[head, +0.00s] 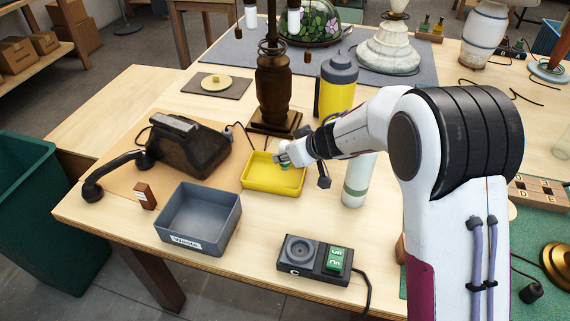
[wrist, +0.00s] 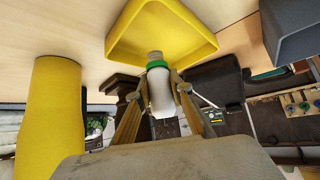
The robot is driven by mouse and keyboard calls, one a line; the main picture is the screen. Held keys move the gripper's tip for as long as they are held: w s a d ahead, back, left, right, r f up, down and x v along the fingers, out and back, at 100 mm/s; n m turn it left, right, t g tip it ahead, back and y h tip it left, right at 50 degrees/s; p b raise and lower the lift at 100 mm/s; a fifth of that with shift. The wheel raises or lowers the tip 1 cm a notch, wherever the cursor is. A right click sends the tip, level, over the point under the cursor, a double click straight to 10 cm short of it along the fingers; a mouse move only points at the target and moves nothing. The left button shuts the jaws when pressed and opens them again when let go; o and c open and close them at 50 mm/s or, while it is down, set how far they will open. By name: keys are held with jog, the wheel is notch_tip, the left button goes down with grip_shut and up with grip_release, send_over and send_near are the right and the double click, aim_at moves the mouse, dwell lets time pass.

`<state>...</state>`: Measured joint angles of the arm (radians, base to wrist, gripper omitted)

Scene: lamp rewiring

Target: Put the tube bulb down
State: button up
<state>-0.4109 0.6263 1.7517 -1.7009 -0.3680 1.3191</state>
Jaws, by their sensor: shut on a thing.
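The tube bulb (wrist: 160,95) is a white tube with a green collar and a grey cap, seen in the wrist view. My gripper (wrist: 163,82) is shut on it, with one finger on each side. The cap end points toward the yellow tray (wrist: 200,41). In the head view my gripper (head: 285,156) is over the back right part of the yellow tray (head: 258,186), and only a small green and pale bit of the bulb shows there. I cannot tell whether the bulb touches the tray.
A grey box labelled Waste (head: 190,237) stands at front left. A black telephone (head: 187,150) is left of the tray. A brown lamp base (head: 273,90) and a yellow bottle (head: 336,92) stand behind. A tester (head: 313,262) sits in front.

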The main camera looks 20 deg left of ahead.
aim_at(289, 163)
jog(key=shift+f, duration=1.85)
jog(key=shift+f, duration=0.1)
jog(key=o, duration=1)
jog(key=shift+r, duration=0.2)
jog(key=shift+v, duration=0.95)
jog(key=v, duration=1)
jog(key=shift+s+f, duration=0.1)
